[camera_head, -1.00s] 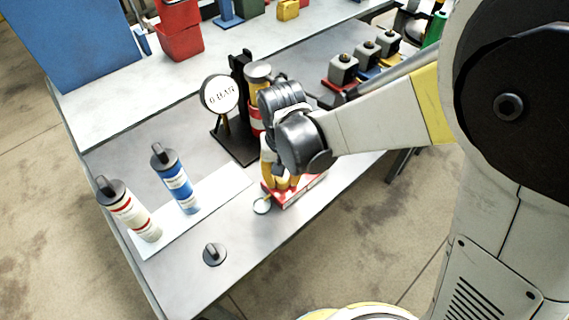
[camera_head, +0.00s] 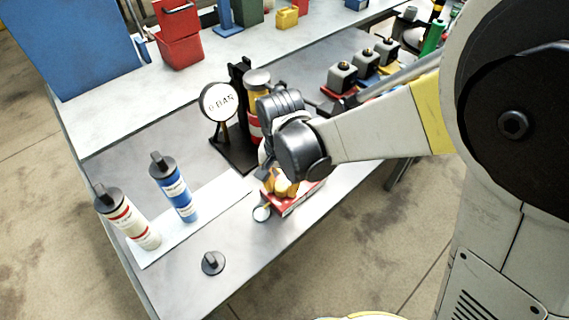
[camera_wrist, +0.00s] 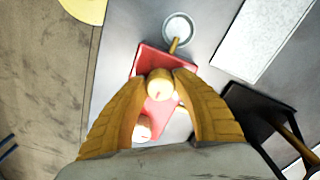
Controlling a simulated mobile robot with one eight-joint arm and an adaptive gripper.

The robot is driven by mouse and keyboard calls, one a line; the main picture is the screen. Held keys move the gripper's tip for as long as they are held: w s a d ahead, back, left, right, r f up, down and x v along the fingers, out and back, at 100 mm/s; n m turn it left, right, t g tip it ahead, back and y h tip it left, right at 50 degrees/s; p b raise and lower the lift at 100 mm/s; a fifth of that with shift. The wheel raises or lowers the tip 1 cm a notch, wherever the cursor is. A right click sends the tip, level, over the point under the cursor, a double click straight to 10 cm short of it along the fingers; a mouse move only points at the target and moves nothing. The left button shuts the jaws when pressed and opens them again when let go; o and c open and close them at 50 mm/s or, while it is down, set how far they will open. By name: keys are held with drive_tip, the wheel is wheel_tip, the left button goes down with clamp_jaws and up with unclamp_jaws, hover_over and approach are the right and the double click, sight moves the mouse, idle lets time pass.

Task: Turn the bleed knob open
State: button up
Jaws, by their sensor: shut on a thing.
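The red block (camera_head: 291,203) sits near the front edge of the grey bench. In the wrist view the red block (camera_wrist: 152,58) carries two pale brass knob-like fittings. My gripper (camera_wrist: 163,78) points down over it, its two ribbed yellow fingers closed around the upper fitting, which I take as the bleed knob (camera_wrist: 160,88). The other fitting (camera_wrist: 142,130) lies between the finger bases, apart from the tips. In the head view my gripper (camera_head: 281,184) hides the knob. A small round white-faced part (camera_wrist: 179,27) sticks out from the block on a brass stem.
A round gauge (camera_head: 220,102) reading "0 BAR" stands on a black stand (camera_head: 232,150) close left of my gripper. Blue (camera_head: 174,188) and cream (camera_head: 128,218) bottles stand on a white mat. A dark cap (camera_head: 213,262) lies in front. Grey-topped blocks (camera_head: 343,77) stand at right.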

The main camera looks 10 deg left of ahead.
sight(282, 186)
drive_tip(key=o, duration=1.2)
wheel_tip(282, 186, up, 12)
drive_tip(key=s+d+r+t, duration=0.1)
drive_tip(key=d+t, duration=0.1)
drive_tip(key=d, duration=0.6)
drive_tip(key=s+d+r+n+t, duration=0.1)
drive_tip(key=s+d+r+t, duration=0.1)
drive_tip(key=d, duration=0.7)
drive_tip(key=s+d+r+t, duration=0.1)
drive_tip(key=s+d+t, duration=0.1)
drive_tip(key=d, duration=0.6)
drive_tip(key=shift+s+d+r+n+t, duration=0.15)
drive_tip(key=shift+d+n+t, duration=0.2)
drive_tip(key=shift+t, duration=0.25)
